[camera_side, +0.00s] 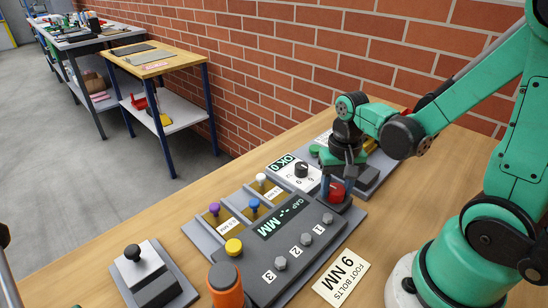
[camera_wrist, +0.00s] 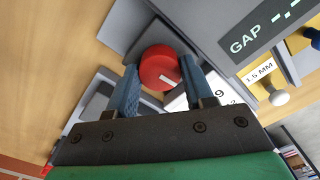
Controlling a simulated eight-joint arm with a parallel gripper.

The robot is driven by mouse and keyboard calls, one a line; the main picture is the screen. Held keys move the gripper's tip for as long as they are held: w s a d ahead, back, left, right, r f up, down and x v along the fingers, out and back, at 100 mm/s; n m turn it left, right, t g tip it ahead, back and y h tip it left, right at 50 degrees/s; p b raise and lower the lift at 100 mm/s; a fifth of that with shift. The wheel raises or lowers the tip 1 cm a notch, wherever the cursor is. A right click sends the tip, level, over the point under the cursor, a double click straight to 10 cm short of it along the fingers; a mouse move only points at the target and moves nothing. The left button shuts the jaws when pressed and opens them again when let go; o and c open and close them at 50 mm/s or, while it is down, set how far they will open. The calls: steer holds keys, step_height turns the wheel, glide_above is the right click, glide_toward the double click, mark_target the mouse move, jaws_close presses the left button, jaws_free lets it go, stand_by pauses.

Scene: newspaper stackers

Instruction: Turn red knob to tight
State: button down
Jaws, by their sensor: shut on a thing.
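The red knob (camera_side: 337,190) is at the right end of the grey panel with the GAP display (camera_side: 280,217), and my gripper covers part of it. In the wrist view the round red knob (camera_wrist: 158,66) sits between the two blue fingers of my gripper (camera_wrist: 160,78), which is shut on its sides. A short pale mark shows on the knob's face, toward the right finger. In the side view my gripper (camera_side: 337,184) reaches down over the knob from above. I cannot read any tight marking near it.
An orange cylinder (camera_side: 226,285), a black-handled lever (camera_side: 133,253) and a FOOT BOLTS 9 NM card (camera_side: 341,277) are nearer. A brick wall runs behind.

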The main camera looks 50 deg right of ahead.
mark_target(336, 189)
stand_by(0.4)
steer(key=shift+c, duration=1.7)
jaws_free()
steer(key=shift+r, duration=0.1)
steer(key=shift+r, duration=2.75)
steer(key=w+a+r+n+t, duration=0.3)
steer(key=a+r+n+t, duration=0.1)
steer(key=a+n+t, duration=0.2)
steer(key=shift+a+r+n+t, duration=0.15)
steer(key=shift+r+n+t, duration=0.1)
steer(key=shift+n+t, duration=0.5)
